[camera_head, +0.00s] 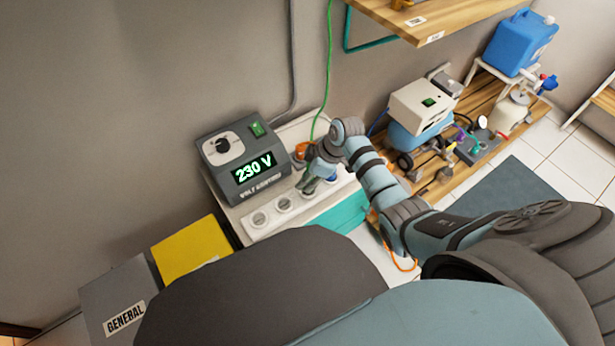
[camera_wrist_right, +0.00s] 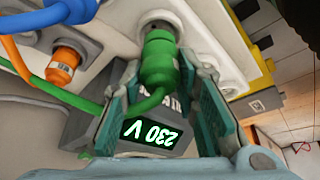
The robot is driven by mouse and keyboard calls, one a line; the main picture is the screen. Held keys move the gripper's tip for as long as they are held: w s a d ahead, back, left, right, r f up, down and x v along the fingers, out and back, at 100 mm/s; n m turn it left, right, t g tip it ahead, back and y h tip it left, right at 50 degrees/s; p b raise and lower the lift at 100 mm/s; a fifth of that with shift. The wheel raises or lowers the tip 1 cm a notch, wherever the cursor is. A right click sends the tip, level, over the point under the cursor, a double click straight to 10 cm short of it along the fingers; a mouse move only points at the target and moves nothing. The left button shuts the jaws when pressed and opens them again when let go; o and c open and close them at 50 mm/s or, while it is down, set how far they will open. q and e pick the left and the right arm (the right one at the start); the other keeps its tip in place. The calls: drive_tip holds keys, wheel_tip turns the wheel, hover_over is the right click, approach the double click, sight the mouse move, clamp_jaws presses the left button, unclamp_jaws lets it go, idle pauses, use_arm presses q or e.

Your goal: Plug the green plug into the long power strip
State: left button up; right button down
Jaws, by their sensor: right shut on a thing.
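The long white power strip (camera_head: 295,200) lies along the front of the small cabinet, with several round sockets showing at its left end. My right gripper (camera_head: 311,184) is over the strip, right of these bare sockets. In the right wrist view my right gripper (camera_wrist_right: 165,85) is shut on the green plug (camera_wrist_right: 158,62), whose cord bends back toward me and off to the left. The plug's far end is against or very close to a socket on the white strip (camera_wrist_right: 206,30); I cannot tell whether it is seated. My left gripper is not in view.
A grey voltage unit (camera_head: 243,160) reading 230 V stands behind the strip. An orange plug (camera_wrist_right: 65,62) and a blue plug (camera_wrist_right: 65,12) are close to my gripper. The green cord (camera_head: 328,80) hangs from above. Yellow (camera_head: 190,248) and grey (camera_head: 118,298) bins are at lower left.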

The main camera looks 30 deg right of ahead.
idle(0.5)
drive_tip(key=shift+p, duration=0.3)
idle(0.4)
drive_tip(key=shift+f+b, duration=0.65)
drive_tip(key=shift+f, duration=0.35)
idle(0.6)
